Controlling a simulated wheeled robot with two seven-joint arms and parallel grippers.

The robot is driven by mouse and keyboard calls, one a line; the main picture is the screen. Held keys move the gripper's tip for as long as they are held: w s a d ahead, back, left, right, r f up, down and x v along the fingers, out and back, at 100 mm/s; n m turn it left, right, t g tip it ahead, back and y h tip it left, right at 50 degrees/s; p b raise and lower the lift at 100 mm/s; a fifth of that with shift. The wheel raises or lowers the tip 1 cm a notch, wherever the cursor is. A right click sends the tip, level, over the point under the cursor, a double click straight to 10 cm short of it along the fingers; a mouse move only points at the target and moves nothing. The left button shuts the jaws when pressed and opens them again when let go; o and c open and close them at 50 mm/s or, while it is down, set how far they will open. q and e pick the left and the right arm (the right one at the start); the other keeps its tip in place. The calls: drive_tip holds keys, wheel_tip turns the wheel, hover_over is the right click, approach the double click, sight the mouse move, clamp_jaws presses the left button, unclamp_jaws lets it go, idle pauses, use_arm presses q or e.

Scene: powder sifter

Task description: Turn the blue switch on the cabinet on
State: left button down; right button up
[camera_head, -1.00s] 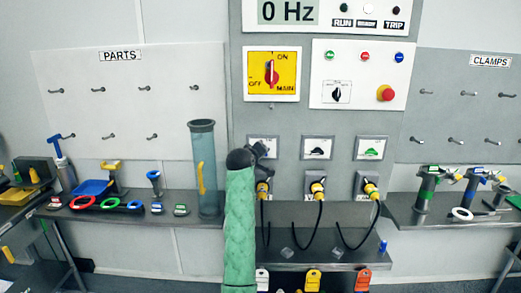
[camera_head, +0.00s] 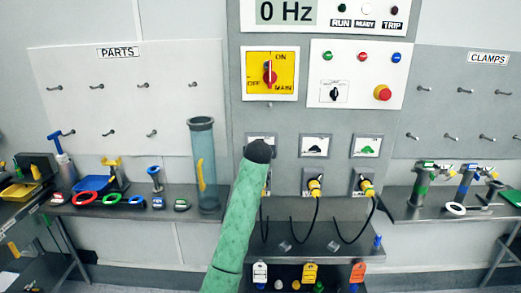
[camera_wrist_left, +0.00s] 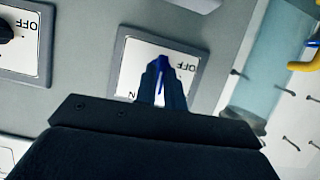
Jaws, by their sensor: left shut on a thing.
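In the left wrist view my left gripper (camera_wrist_left: 162,78) is shut on the blue switch (camera_wrist_left: 161,62), a small knob on a white, grey-framed plate (camera_wrist_left: 192,62). The picture is turned over, with the "OFF" lettering upside down beside the fingertips. The fingers hide most of the knob, so its exact angle is unclear. In the head view my green-sleeved left arm reaches up to the leftmost of three switch plates (camera_head: 262,138) on the grey cabinet (camera_head: 285,120). Its dark end hides the gripper and the blue switch there. My right gripper is not in view.
A black switch (camera_head: 314,147) and a green switch (camera_head: 367,149) sit to the right. Yellow plugs (camera_head: 314,184) with hanging black cables are below them. A clear tube (camera_head: 203,150) stands left of my arm. A yellow main switch panel (camera_head: 270,74) is above.

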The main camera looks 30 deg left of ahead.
use_arm(q)
drive_tip(key=shift+m, duration=0.3)
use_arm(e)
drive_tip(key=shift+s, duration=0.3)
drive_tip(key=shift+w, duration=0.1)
use_arm(q)
drive_tip(key=c, duration=1.5)
unclamp_jaws()
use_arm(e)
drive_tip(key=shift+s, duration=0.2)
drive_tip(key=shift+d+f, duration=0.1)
